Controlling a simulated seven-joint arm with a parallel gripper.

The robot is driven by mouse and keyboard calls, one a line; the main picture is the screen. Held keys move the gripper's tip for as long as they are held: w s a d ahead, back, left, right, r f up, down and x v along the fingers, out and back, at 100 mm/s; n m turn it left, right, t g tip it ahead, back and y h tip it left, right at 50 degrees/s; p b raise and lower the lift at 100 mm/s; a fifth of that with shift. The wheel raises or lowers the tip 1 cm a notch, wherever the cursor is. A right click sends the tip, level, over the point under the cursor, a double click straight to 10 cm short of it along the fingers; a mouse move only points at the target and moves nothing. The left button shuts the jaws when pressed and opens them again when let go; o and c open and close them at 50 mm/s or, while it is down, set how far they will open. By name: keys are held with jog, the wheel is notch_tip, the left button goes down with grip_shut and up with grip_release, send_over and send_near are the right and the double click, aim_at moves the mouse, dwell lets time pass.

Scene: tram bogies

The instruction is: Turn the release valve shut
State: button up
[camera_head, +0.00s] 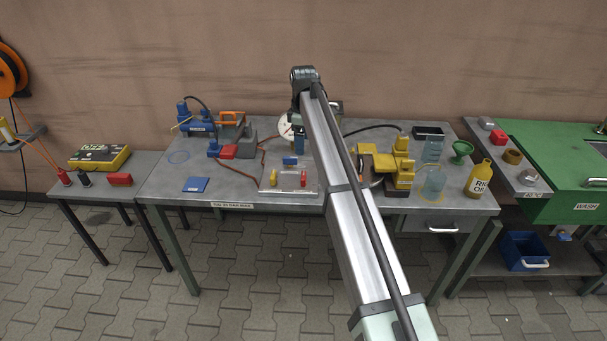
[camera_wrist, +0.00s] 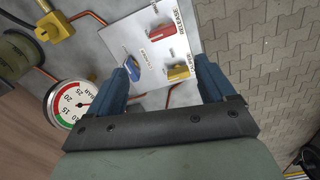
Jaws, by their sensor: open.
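A pale valve panel (camera_head: 287,187) lies on the grey bench and fills the upper middle of the wrist view (camera_wrist: 122,35). Its red handle (camera_wrist: 160,32) sits beside the printed word RELEASE; it also shows in the head view (camera_head: 303,178). The red handle points across the panel toward its front edge.
A round pressure gauge (camera_wrist: 72,103) stands close left of my gripper in the wrist view. A yellow pump unit (camera_head: 385,162) and bottles (camera_head: 478,178) stand right of my arm. A red-and-blue tool group (camera_head: 225,135) is on the left. Floor lies beyond the panel's front edge.

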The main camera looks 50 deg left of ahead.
aim_at(303, 175)
jog(key=f+n, duration=0.1)
jog(key=f, duration=0.6)
jog(key=f+n, duration=0.1)
jog(key=f, duration=0.5)
jog(key=shift+s+d+f, duration=0.1)
jog(key=shift+d+f, duration=0.1)
jog(key=shift+f, duration=0.2)
jog(key=c, duration=1.1)
